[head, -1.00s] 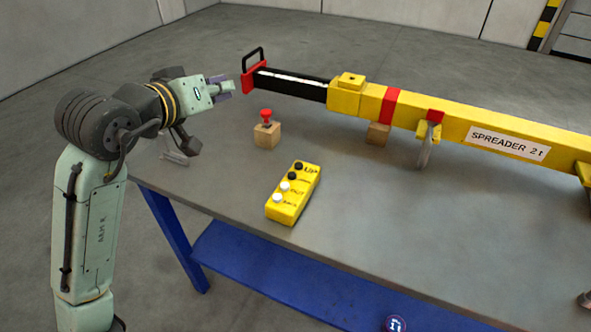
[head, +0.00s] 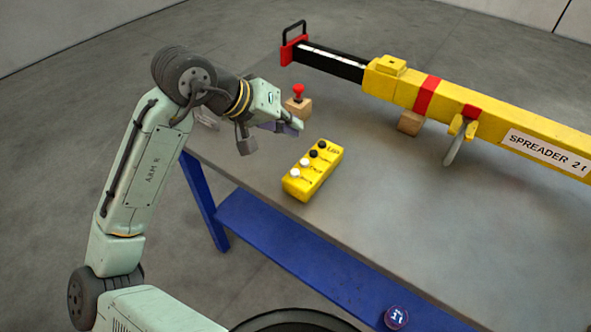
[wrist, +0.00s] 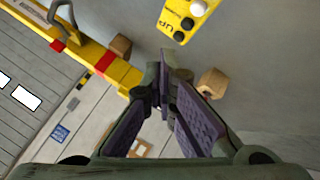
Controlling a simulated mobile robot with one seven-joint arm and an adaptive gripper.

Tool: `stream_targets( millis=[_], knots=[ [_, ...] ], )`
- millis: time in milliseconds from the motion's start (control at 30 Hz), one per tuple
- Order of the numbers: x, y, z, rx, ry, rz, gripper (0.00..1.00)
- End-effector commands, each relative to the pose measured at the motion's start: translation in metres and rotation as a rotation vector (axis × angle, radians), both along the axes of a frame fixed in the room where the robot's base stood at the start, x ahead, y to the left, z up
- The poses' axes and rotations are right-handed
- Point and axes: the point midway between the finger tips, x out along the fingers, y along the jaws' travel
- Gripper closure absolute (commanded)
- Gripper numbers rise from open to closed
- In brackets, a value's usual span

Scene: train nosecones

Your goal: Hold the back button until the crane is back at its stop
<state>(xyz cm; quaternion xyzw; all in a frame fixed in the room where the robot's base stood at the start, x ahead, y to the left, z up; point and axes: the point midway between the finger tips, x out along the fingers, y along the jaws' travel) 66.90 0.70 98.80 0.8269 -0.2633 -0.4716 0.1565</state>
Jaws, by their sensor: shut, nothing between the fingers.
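The yellow button box (head: 297,187) lies on the table with two black and two white buttons in a row. The white button at its near end (head: 294,174) has a lettered label that I cannot read clearly now; the black ones are at the far end, by "UP". My gripper (head: 296,127) is shut and empty, just left of the box's far end and apart from the buttons. In the wrist view my closed fingers (wrist: 168,72) point toward the table, and part of the box (wrist: 174,20) shows at the top. No crane is recognisable.
A red mushroom button on a wooden block (head: 299,107) stands close behind my gripper. The table (head: 400,220) is clear right of the box.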

Motion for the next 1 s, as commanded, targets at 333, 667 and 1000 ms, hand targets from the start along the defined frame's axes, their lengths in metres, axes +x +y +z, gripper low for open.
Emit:
stream_targets(
  millis=[333,667,1000],
  knots=[
    [0.000,0.001,-0.033,0.000,0.001,0.001,1.00],
    [0.000,0.000,-0.078,-0.001,-0.001,0.000,1.00],
    [0.000,0.000,-0.087,-0.001,-0.001,-0.001,1.00]
  ],
)
